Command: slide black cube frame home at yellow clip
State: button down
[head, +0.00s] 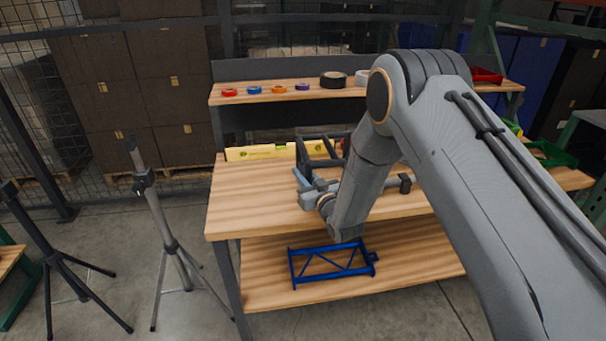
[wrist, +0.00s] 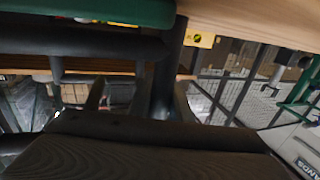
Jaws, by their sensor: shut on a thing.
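The black cube frame (head: 301,153) stands on the workbench top, just right of the yellow spirit level and partly hidden by my arm. My gripper (head: 306,182) is at the frame's near lower side, shut on it. In the wrist view, thick black bars of the frame (wrist: 110,48) cross close in front of the camera. A small yellow piece with a dark mark (wrist: 200,38) shows beyond the bars; I cannot tell whether it is the yellow clip. No yellow clip is clearly made out in the head view, and the frame's contact there is hidden.
The yellow level (head: 262,152) lies along the bench's back. Tape rolls (head: 333,80) line the upper shelf. A blue truss frame (head: 330,262) lies on the lower shelf. Green bins (head: 552,154) are at right, tripods (head: 165,235) at left. The bench's left front (head: 250,200) is clear.

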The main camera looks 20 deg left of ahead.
aim_at(310, 182)
dwell(0.7)
jog(key=c, duration=1.5)
grip_release()
jog(key=shift+c, duration=0.2)
jog(key=shift+b+v, duration=0.95)
jog(key=shift+v, duration=3)
